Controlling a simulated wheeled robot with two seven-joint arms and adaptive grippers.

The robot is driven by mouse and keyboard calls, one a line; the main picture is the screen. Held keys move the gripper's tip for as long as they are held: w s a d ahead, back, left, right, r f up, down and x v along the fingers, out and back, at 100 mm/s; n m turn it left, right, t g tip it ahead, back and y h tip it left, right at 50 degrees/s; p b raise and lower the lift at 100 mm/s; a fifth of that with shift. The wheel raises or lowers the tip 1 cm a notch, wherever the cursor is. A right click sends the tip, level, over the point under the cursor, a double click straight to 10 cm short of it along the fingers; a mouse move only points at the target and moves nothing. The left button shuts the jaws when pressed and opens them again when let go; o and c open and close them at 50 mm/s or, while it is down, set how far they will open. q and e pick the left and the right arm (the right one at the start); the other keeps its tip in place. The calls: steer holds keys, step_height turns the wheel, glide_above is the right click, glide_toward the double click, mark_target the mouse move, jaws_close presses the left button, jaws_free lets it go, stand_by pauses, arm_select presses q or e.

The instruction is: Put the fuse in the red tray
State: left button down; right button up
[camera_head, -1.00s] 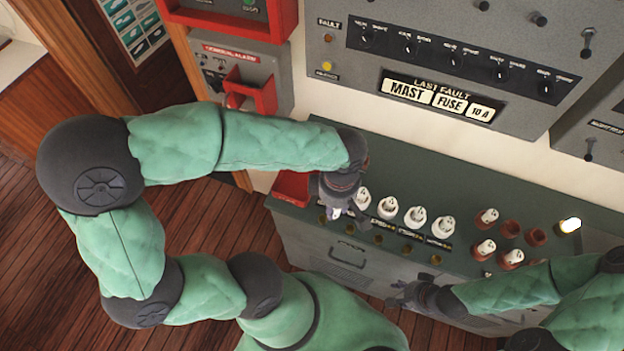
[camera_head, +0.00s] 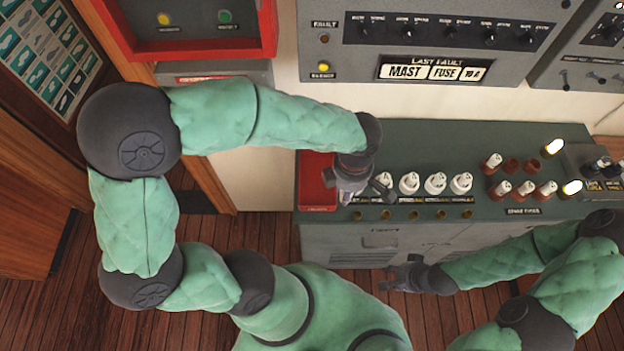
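The red tray (camera_head: 316,168) lies at the left end of the green counter, partly covered by my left arm. My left gripper (camera_head: 352,198) points down at the counter just right of the tray. Its fingers are dark and bunched in this view; I cannot tell whether they hold a fuse. White fuses stand in a row to its right, including a near one (camera_head: 409,183), a middle one (camera_head: 435,183) and a far one (camera_head: 461,183). The row's left end is partly hidden by the gripper. My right gripper (camera_head: 392,277) is open and empty, low before the cabinet.
Spare fuses (camera_head: 525,190) with red-brown bases stand at the counter's right, near empty red-brown sockets (camera_head: 512,166) and lit lamps (camera_head: 571,188). A panel above reads "LAST FAULT MAST FUSE 10 A" (camera_head: 432,71). A red-framed box (camera_head: 190,30) hangs at upper left.

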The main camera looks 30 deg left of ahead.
arm_select(q)
steer(key=w+a+f, duration=0.2)
steer(key=a+f, duration=0.1)
steer(key=a, duration=0.1)
steer(key=w+a+f, duration=0.2)
steer(key=a+f, duration=0.1)
steer(key=a, duration=0.1)
steer(key=w+a+f, duration=0.2)
steer(key=a+f, duration=0.1)
steer(key=a, duration=0.1)
steer(key=shift+w+f, duration=0.3)
steer(key=shift+f, duration=0.05)
steer(key=shift+w+f, duration=0.1)
steer(key=shift+f, duration=1.55)
steer(key=shift+b, duration=0.35)
steer(key=shift+f, duration=0.15)
steer(key=c, duration=0.9)
jaws_free()
steer(key=shift+c, duration=0.2)
